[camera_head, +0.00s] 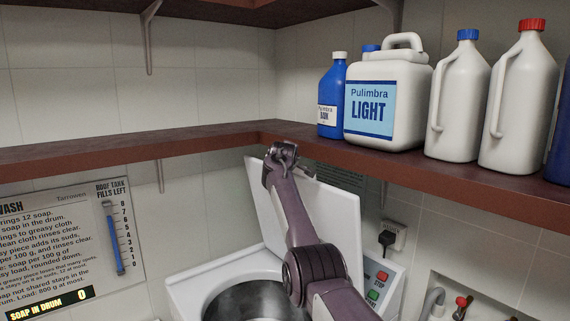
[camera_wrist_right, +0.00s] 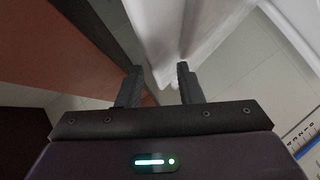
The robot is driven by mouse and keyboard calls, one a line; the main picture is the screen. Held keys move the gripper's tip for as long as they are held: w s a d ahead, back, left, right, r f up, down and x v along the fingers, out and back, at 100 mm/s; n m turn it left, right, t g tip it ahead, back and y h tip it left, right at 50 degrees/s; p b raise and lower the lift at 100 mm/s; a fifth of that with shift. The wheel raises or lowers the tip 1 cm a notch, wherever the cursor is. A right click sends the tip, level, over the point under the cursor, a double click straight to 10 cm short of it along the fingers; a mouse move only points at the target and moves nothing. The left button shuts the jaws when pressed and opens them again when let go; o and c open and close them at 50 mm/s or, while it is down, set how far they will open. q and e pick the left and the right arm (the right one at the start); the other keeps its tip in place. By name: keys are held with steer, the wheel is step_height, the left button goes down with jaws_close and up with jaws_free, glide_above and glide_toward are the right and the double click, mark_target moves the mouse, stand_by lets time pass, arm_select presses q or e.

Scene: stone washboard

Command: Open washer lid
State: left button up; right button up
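The white washer (camera_head: 190,287) stands at the bottom of the head view, with its round metal drum opening (camera_head: 245,302) uncovered. Its white lid (camera_head: 338,215) stands raised, tilted up behind the opening. My right arm crosses in front of the lid and hides part of it and of the drum. My right gripper (camera_head: 282,152) is at the lid's top edge, close to the shelf. In the wrist view the right gripper (camera_wrist_right: 158,84) has its fingers apart, with the white lid (camera_wrist_right: 185,25) close beyond the right-hand finger. My left gripper is not in view.
A brown corner shelf (camera_head: 430,170) runs just behind the right gripper, carrying a blue bottle (camera_head: 331,95), a white "LIGHT" jug (camera_head: 387,100) and other jugs. Red and green buttons (camera_head: 376,287) sit on the washer's right. An instruction board (camera_head: 60,250) reads "SOAP IN DRUM 0".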

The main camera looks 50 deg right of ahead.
steer(key=b+v, duration=0.5)
steer(key=v, duration=0.2)
steer(key=shift+s+a+r+b, duration=0.15)
steer(key=shift+a+b, duration=0.1)
steer(key=shift+b, duration=0.15)
stand_by(0.6)
